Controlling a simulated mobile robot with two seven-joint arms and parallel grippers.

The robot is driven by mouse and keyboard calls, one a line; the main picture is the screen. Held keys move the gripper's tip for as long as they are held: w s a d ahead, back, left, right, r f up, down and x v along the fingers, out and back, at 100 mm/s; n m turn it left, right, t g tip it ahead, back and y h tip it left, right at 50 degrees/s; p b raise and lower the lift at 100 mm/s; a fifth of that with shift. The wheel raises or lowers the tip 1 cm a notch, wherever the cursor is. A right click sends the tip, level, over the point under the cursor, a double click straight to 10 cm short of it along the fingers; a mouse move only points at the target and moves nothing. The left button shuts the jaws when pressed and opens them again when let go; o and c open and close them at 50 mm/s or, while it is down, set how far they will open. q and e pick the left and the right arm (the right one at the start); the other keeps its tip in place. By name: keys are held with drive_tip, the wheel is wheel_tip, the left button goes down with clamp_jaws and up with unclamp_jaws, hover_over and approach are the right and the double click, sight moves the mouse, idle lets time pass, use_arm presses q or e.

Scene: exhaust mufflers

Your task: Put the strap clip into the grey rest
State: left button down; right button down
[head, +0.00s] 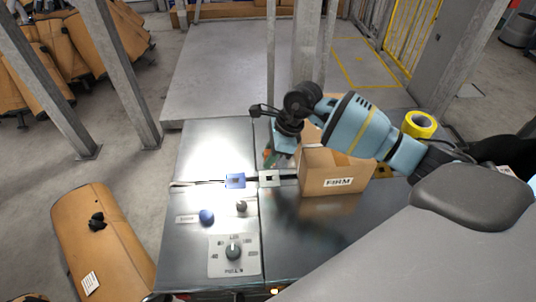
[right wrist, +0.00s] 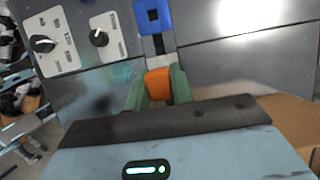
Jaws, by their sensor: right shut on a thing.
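My right gripper (head: 268,160) reaches in from the right over the metal bench, with its green fingers pointing down. In the right wrist view its fingers (right wrist: 158,90) are shut on an orange piece (right wrist: 158,82), which I take for the strap clip. The grey rest (head: 270,178), a pale block with a dark square opening, lies just in front of the gripper. In the right wrist view the rest (right wrist: 157,44) is beyond the orange piece. I cannot tell whether they touch. My left gripper is not in view.

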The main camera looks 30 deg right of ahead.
drive_tip(key=shift+f, duration=0.15)
drive_tip(key=shift+f+b, duration=0.5)
drive_tip(key=shift+f, duration=0.2)
drive_tip(key=shift+f+b, duration=1.05)
drive_tip(key=shift+f, duration=1)
drive_tip(key=shift+f, duration=0.15)
idle(0.4)
